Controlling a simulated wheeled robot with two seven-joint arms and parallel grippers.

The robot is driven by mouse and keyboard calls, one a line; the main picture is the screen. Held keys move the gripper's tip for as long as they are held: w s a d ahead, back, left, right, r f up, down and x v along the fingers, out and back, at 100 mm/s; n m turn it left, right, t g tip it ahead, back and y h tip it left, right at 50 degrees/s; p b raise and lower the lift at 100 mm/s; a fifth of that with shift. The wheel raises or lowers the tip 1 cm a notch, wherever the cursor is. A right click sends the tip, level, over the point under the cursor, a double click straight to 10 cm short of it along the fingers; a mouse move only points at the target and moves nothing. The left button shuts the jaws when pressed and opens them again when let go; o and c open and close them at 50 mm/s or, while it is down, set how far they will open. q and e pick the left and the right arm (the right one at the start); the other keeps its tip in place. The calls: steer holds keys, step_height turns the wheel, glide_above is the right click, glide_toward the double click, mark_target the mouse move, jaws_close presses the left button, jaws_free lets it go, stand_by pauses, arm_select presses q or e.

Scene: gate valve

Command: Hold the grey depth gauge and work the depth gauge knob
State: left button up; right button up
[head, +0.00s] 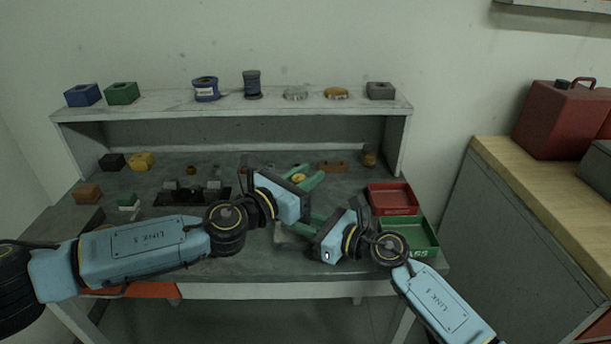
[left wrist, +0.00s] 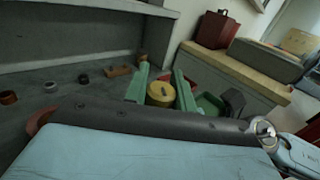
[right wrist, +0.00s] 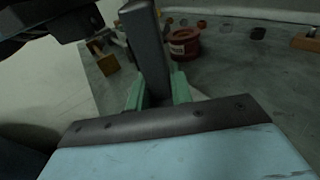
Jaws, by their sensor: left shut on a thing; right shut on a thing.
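The yellow round depth gauge knob (head: 298,178) has a dark mark on top and shows best in the left wrist view (left wrist: 160,94). My left gripper (head: 305,177) has its green fingers on either side of the knob and is shut on it. The grey depth gauge shows as an upright grey bar (right wrist: 149,52) in the right wrist view. My right gripper (right wrist: 158,92) is shut on this bar, with green fingers at its sides. In the head view the right gripper (head: 318,221) is close in front of the left one, and the arms hide most of the gauge.
A red bin (head: 393,198) and a green bin (head: 410,237) stand at the bench's right. A red round object (right wrist: 184,43) is near the right gripper. Small blocks (head: 140,161) lie at the left. A shelf (head: 150,104) runs along the back.

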arm_select(q)
steer(key=n+t+y, duration=0.1)
steer(key=n+y, duration=0.1)
steer(key=y, duration=0.1)
steer(key=n+t+y, duration=0.2)
steer(key=y, duration=0.1)
steer(key=n+t+y, duration=0.1)
steer(key=n+y, duration=0.1)
steer(key=y, duration=0.1)
steer(key=shift+w+a+n+t, duration=0.2)
steer(key=shift+a+n+t, duration=0.1)
steer(key=n+y, duration=0.2)
steer(key=y, duration=0.1)
steer(key=n+y, duration=0.1)
steer(key=y, duration=0.1)
steer(key=shift+a+f, duration=0.1)
steer(key=shift+a, duration=0.25)
steer(key=shift+a+n+g+y, duration=0.2)
steer(key=shift+n+g+y, duration=0.1)
steer(key=shift+n+y, duration=0.8)
steer(key=shift+a+n+g+y, duration=0.25)
steer(key=shift+n+y, duration=0.45)
steer(key=shift+y, duration=0.8)
steer(key=o, duration=1)
steer(key=shift+d, duration=0.1)
